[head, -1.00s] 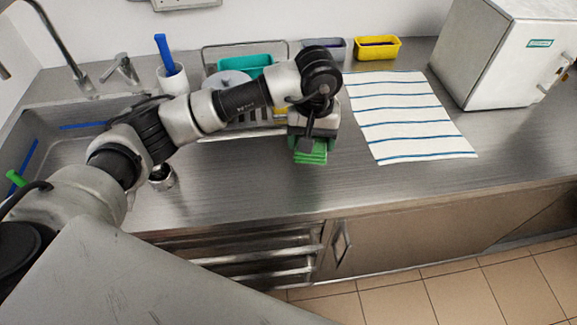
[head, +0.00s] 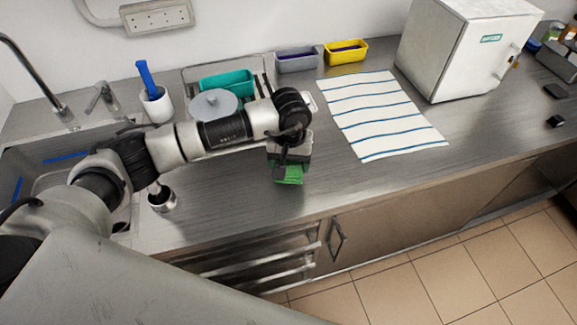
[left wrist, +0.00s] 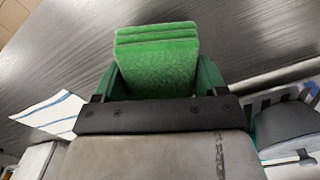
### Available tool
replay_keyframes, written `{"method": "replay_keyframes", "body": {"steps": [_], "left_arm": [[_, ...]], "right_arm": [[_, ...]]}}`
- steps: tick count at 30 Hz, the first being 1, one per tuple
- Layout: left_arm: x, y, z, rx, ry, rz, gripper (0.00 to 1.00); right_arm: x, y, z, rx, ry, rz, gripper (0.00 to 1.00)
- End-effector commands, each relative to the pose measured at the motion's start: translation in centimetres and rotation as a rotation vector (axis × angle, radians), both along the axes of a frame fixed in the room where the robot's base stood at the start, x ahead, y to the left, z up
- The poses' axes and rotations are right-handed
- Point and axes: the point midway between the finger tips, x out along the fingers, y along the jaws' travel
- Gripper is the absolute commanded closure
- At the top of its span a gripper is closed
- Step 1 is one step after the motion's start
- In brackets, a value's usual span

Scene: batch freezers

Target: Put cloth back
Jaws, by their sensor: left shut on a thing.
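A folded green cloth (left wrist: 157,62) is between the fingers of my left gripper (left wrist: 158,80) in the left wrist view. The gripper is shut on it. In the head view the green cloth (head: 288,174) shows below my left gripper (head: 289,165), over the steel counter near its front edge. Whether the cloth touches the counter I cannot tell. A white towel with blue stripes (head: 380,115) lies flat on the counter to the right of the gripper. My right gripper is not in view.
A teal container (head: 227,82) and a round grey lid (head: 214,105) stand behind my arm. Grey (head: 297,60) and yellow (head: 346,52) bins stand by the wall. A white freezer box (head: 462,50) is at the back right. A sink (head: 60,165) is at left. The front right counter is clear.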

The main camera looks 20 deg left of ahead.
Motion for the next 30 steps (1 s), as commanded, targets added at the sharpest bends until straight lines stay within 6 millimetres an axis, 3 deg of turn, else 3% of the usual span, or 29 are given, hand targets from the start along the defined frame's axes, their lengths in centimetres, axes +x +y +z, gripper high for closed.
{"method": "replay_keyframes", "body": {"steps": [11,23,24,28,30], "left_arm": [[-0.1,0.2,-4.0,-0.001,0.002,0.0,0.5],[0.0,0.2,-4.6,-0.001,-0.001,-0.001,0.5],[0.0,0.2,-4.5,-0.001,0.0,-0.001,0.22],[0.0,0.2,-4.4,-0.001,0.0,-0.001,0.03],[0.0,0.2,-4.4,-0.001,0.0,-0.001,0.03]], "right_arm": [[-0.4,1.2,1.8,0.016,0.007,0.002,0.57],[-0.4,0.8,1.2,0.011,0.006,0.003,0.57],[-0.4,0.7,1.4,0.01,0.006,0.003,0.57],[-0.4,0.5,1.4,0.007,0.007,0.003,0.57],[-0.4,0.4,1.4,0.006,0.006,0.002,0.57]]}}
